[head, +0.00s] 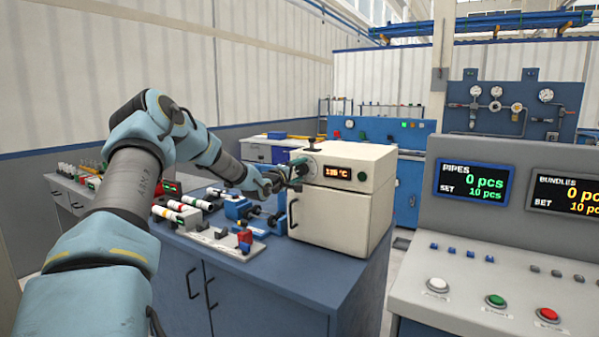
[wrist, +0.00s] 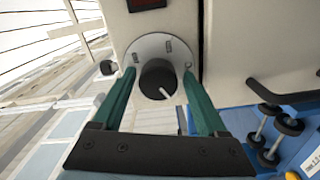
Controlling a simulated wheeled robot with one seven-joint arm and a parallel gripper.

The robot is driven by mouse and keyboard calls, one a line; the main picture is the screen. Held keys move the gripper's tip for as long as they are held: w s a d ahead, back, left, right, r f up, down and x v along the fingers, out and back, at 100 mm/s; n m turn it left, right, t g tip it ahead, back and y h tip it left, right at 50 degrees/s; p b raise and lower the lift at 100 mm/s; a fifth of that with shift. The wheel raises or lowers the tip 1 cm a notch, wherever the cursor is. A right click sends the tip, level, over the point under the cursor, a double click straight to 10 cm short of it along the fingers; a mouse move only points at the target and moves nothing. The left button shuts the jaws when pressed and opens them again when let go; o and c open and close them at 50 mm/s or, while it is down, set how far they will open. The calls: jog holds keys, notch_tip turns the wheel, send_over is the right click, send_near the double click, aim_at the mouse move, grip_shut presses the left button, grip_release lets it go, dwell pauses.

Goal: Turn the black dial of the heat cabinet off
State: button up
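The heat cabinet (head: 346,197) is a cream box on the blue bench, with a lit orange display (head: 345,175) on its upper front. Its black dial (wrist: 158,80) sits on a round pale plate (wrist: 133,50) in the wrist view and carries a white pointer line aimed toward the lower right of that picture. My gripper (wrist: 160,82) has two green fingers, open, one on each side of the dial, with gaps between them and it. In the head view my gripper (head: 298,172) is at the cabinet's upper left front and hides most of the dial.
The blue bench (head: 290,282) holds small fixtures and rods (head: 185,212) left of the cabinet. A door handle (head: 293,208) sticks out below the dial. A control console (head: 480,270) with screens and buttons stands at the right.

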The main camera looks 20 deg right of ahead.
jog(key=shift+o, duration=0.3)
jog(key=shift+r, duration=0.1)
jog(key=shift+a, duration=0.1)
jog(key=b+v, duration=0.3)
jog(key=v, duration=0.7)
jog(key=shift+s+a, duration=0.2)
jog(key=shift+s, duration=0.1)
jog(key=s+a+f+m+g+y, duration=0.4)
jog(key=s+a+f+y, duration=0.5)
jog(key=s+a+f, duration=0.2)
jog(key=s+a+m+g+y, duration=0.1)
jog(key=s+a, duration=0.3)
jog(key=s, duration=0.4)
jog(key=s+a+f+m+g+y, duration=0.1)
jog(key=s+a+g, duration=0.2)
jog(key=s+a, duration=0.2)
jog(key=s+a+f+m+g+y, duration=0.1)
jog(key=s+a, duration=0.3)
jog(key=s, duration=0.8)
jog(key=shift+a+f+g+y, duration=0.15)
jog(key=shift+a+g+y, duration=0.15)
jog(key=shift+g+y, duration=0.35)
